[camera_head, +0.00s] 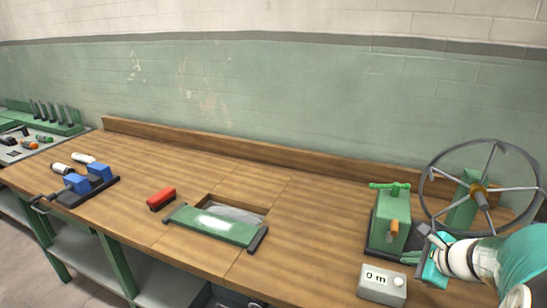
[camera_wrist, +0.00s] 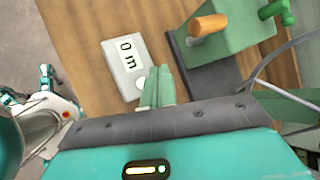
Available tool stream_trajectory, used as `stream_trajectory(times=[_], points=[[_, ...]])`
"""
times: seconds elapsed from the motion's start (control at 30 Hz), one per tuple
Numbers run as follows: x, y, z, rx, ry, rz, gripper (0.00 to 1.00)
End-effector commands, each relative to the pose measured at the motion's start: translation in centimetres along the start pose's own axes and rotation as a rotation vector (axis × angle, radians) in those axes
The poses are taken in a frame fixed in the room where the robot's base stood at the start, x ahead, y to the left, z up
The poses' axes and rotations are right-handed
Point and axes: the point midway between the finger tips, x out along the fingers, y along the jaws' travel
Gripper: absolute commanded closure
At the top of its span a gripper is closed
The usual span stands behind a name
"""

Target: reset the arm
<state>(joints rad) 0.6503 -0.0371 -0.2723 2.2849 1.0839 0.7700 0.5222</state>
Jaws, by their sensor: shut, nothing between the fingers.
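My gripper (camera_head: 428,250) is at the right end of the workbench in the head view, in front of the large spoked wheel (camera_head: 479,190). In the wrist view my gripper (camera_wrist: 158,72) has its green fingers together, with nothing between them. The fingers point over the bench between a white counter box reading "0 m" (camera_wrist: 124,66) and a green machine (camera_wrist: 228,38) with an orange handle (camera_wrist: 208,26). The counter box (camera_head: 382,285) and the green machine (camera_head: 390,222) also show in the head view. I cannot tell the exact gap between fingertips and bench.
A tray with tools (camera_head: 30,143) stands at the far left. The bench between recess and green machine is clear.

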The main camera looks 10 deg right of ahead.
Motion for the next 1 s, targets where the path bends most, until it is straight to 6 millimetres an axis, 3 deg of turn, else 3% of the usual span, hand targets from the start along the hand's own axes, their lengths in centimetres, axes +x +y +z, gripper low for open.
stream_trajectory(times=[0.07,0.17,0.3,0.4,0.5,0.6,0.73,0.83,1.0], points=[[0.0,0.4,1.4,-0.062,-0.012,0.019,1.0],[-0.1,2.1,5.3,-0.251,-0.041,0.076,1.0],[-1.3,6.7,12.2,-0.701,-0.096,0.192,1.0],[-2.8,10.4,16.0,-1.049,-0.125,0.264,1.0],[-4.6,13.7,18.4,-1.399,-0.136,0.316,1.0],[-6.5,16.3,19.9,-1.73,-0.128,0.353,1.0],[-8.5,18.3,20.7,-2.051,-0.093,0.376,1.0],[-9.2,18.8,20.9,-2.185,-0.067,0.384,1.0],[-9.5,18.9,20.8,-2.23,-0.056,0.39,1.0]])
